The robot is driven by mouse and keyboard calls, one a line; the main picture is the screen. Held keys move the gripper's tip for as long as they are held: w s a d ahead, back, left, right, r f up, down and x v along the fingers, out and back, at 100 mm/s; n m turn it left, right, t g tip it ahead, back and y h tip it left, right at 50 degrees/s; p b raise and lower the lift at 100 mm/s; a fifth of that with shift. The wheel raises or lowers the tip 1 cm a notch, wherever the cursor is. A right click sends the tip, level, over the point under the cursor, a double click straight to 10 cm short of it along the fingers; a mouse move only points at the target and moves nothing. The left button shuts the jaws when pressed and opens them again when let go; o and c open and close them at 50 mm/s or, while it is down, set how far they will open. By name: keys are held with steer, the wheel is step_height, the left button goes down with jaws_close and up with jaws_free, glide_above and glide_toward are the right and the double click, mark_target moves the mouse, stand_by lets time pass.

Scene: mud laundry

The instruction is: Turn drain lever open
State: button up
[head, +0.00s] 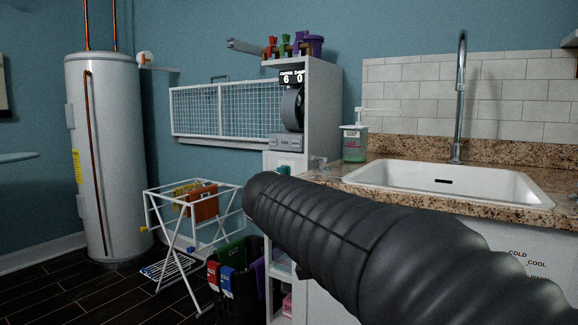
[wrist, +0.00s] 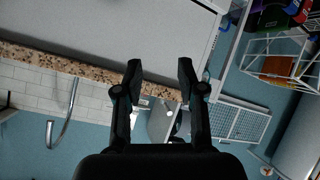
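No part in view can be clearly told as the drain lever. A small grey fitting (head: 318,161) shows at the left end of the counter in the head view; I cannot tell if it is the lever. The white sink (head: 440,182) with a dark slot in its back wall is set in the granite counter. My gripper (wrist: 160,72) is open and empty in the wrist view, its two dark fingers apart before the white cabinet and the counter edge. In the head view my dark ribbed arm crosses the lower right and hides part of the cabinet front; the fingers do not show there.
A soap bottle (head: 354,143) and tall faucet (head: 460,95) stand by the sink. Left are a white shelf unit (head: 322,100), a wire rack (head: 222,112), a folding drying rack (head: 165,205), a dark bin (head: 238,285) and a water heater (head: 108,160). Dark floor is free at lower left.

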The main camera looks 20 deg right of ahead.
mark_target(313, 158)
steer(key=w+r+m+t+h+b, duration=0.1)
steer(key=w+r+m+t+h, duration=0.15)
steer(key=w+r, duration=0.4)
steer(key=w+r+m+t+h+b, duration=0.1)
steer(key=w+r+h, duration=0.25)
steer(key=w, duration=0.65)
steer(key=shift+y, duration=0.3)
steer(key=p+x, duration=0.3)
steer(key=x, duration=1)
steer(key=shift+w+d+r+p, duration=0.1)
steer(key=shift+w+d+p, duration=0.1)
steer(key=shift+w+p, duration=0.15)
jaws_close()
